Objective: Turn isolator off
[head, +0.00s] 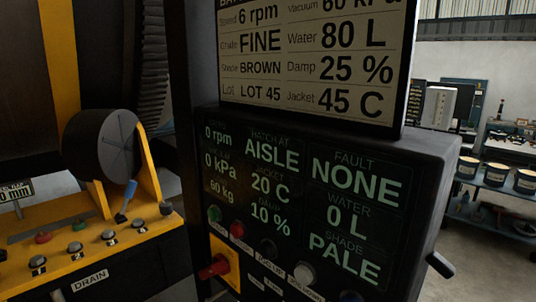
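What looks like the isolator is a red rotary handle (214,268) on a yellow plate (231,262), low on the left of the dark control panel (300,180). Its grip lies roughly level, pointing left and slightly down. I cannot read any on or off marking beside it. The panel's display is lit, with 0 rpm, 0 kPa and FAULT NONE. My gripper is not in view, so nothing shows between it and the handle.
Panel buttons include green (214,213), red (237,229) and white (304,273). A black side handle (440,265) sticks out at right. A yellow machine frame (95,250) with knobs and a blue-gripped lever (126,197) stands left. A shelf with tubs (497,175) is behind.

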